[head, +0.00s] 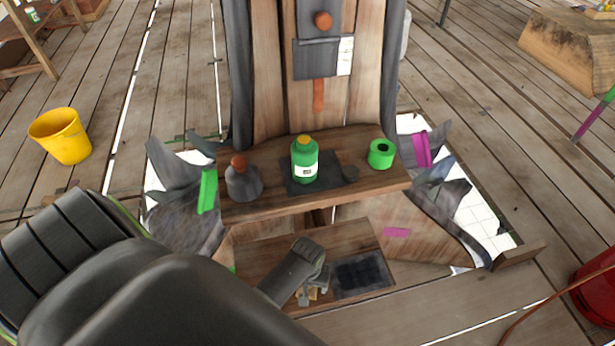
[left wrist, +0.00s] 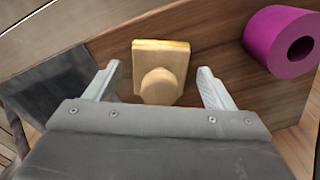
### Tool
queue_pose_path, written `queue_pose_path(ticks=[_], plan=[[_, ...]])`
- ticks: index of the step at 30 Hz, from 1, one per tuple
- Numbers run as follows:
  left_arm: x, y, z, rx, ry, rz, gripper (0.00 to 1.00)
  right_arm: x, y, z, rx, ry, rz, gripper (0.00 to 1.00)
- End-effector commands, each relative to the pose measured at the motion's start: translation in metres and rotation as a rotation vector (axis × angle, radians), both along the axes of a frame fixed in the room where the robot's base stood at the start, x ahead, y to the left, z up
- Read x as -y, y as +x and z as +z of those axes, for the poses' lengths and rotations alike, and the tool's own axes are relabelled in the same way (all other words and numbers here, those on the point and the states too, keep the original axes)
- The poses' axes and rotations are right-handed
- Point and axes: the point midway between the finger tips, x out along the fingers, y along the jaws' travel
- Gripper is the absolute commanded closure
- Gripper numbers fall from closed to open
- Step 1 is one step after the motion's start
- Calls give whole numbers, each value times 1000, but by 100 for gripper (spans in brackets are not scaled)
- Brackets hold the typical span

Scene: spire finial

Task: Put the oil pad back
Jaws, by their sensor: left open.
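The oil pad, seemingly the tan square block with a round knob (left wrist: 160,72), sits on the wooden lower shelf (left wrist: 215,45) in the left wrist view. My left gripper (left wrist: 160,85) is open, with one finger on each side of the knob and a gap showing on both sides. In the head view my left gripper (head: 312,293) is low over the lower shelf, and only a bit of yellow shows between its fingers. A dark square patch (head: 362,276) lies on the shelf just right of the gripper. My right gripper is not in view.
A purple roll (left wrist: 285,40) stands near the pad. The upper shelf (head: 385,182) above holds a green bottle (head: 304,162) on a dark mat, a grey pot with an orange knob (head: 243,182) and a green roll (head: 381,153). A yellow bucket (head: 61,136) is at the left.

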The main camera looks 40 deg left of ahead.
Motion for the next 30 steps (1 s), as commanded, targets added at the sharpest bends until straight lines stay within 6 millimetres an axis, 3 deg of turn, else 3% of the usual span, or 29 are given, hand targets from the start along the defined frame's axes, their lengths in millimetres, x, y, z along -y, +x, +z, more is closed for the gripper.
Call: queue_pose_path(ticks=[16, 21, 30], plan=[[0, 1, 101, 4, -1, 0, 24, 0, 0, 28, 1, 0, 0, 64], [0, 1, 114, 0, -1, -1, 24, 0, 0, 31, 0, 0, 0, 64], [0, 1, 117, 0, -1, 0, 24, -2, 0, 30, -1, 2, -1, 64]])
